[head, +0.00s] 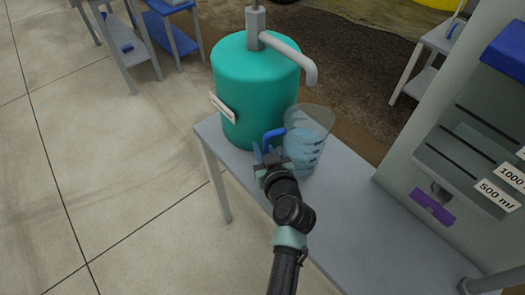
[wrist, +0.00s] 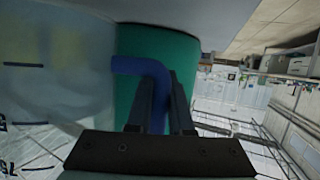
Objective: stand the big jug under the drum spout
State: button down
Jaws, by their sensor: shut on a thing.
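The big jug (head: 310,140) is clear, with dark graduation marks and a blue handle (head: 272,136). It is upright at the right side of the teal drum (head: 250,88). The drum's pale hooked spout (head: 309,72) appears above the jug's mouth in the head view; exact depth alignment is unclear. My gripper (head: 268,158) is shut on the handle from the near side. In the wrist view, my gripper's fingers (wrist: 167,105) flank the handle (wrist: 146,68), the jug (wrist: 55,95) fills the left and the drum (wrist: 130,60) is behind. Whether the jug's base touches the bench is unclear.
The grey bench (head: 355,225) is clear in front and to the right of the jug. A grey dispenser cabinet (head: 415,165) with a purple label and "500 ml" and "1000" tags stands at the right. A small sign (head: 222,107) sticks out from the drum.

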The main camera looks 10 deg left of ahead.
jog(key=shift+w+f, duration=0.1)
jog(key=shift+f, duration=0.55)
jog(key=shift+f, duration=0.15)
jog(key=c, duration=0.8)
grip_release()
jog(key=shift+f, duration=0.1)
jog(key=v, duration=1.2)
